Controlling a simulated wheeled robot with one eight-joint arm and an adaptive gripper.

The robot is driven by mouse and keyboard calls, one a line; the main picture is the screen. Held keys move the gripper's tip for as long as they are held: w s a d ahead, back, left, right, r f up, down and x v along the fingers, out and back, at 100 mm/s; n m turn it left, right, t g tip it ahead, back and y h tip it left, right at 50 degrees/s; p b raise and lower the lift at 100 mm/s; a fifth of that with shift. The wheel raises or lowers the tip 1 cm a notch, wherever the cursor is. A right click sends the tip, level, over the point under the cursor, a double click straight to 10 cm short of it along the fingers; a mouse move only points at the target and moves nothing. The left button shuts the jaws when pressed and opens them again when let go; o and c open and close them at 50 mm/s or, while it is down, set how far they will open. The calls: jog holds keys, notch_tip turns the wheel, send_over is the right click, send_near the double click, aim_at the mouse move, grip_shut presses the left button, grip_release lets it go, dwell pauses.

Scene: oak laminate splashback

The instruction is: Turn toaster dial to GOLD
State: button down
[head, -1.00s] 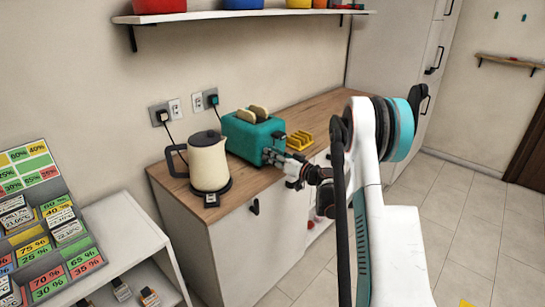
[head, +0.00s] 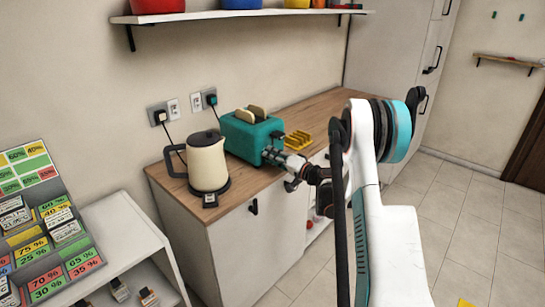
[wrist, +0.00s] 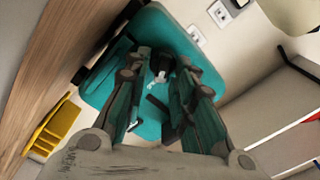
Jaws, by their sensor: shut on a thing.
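The teal toaster (head: 247,137) stands on the wooden counter with two slices of bread (head: 251,114) in its top. My gripper (head: 268,155) is at the toaster's front face, near its lower part. In the wrist view my gripper (wrist: 161,82) has its two fingers on either side of a small dark knob, the dial (wrist: 161,62), on the toaster front (wrist: 150,35). The fingers are shut on the dial. The dial's marks are too small to read, so its setting cannot be told.
A cream kettle (head: 207,163) stands on its base to the left of the toaster. A yellow rack (head: 298,140) is to the right of the toaster, also in the wrist view (wrist: 47,132). The wooden counter (head: 320,104) is clear farther back. A shelf (head: 230,15) hangs above.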

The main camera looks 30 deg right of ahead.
dwell(0.3)
jog(key=c, duration=1.5)
grip_release()
jog(key=shift+s+d, duration=0.1)
jog(key=shift+s, duration=0.05)
jog(key=v, duration=1.1)
jog(key=shift+s+d, duration=0.1)
jog(key=shift+s, duration=0.3)
jog(key=shift+w+r, duration=0.1)
